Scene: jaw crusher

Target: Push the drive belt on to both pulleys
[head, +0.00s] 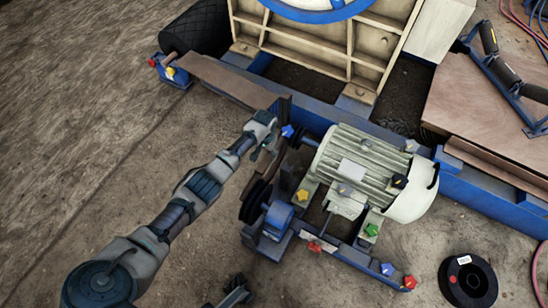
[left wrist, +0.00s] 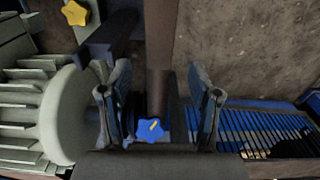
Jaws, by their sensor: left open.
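My left gripper (head: 268,135) is at the motor's shaft end in the head view. In the left wrist view its two fingers (left wrist: 160,108) are spread and hold nothing. A blue star knob (left wrist: 151,130) shows between them; it also shows in the head view (head: 288,131). A dark pulley (head: 308,139) is on the pale finned motor (head: 365,165). A dark grooved wheel (head: 254,202) stands lower left of the motor; I cannot tell belt from pulley there. A dark piece (head: 236,291) at the bottom edge may be my right gripper; its jaws are unclear.
A brown plate (head: 228,82) and blue frame (head: 330,115) lie behind the gripper. Yellow (head: 301,195), green (head: 371,230) and red (head: 314,247) knobs sit around the motor base. A black round part (head: 466,281) lies on the floor, lower right. The floor at left is clear.

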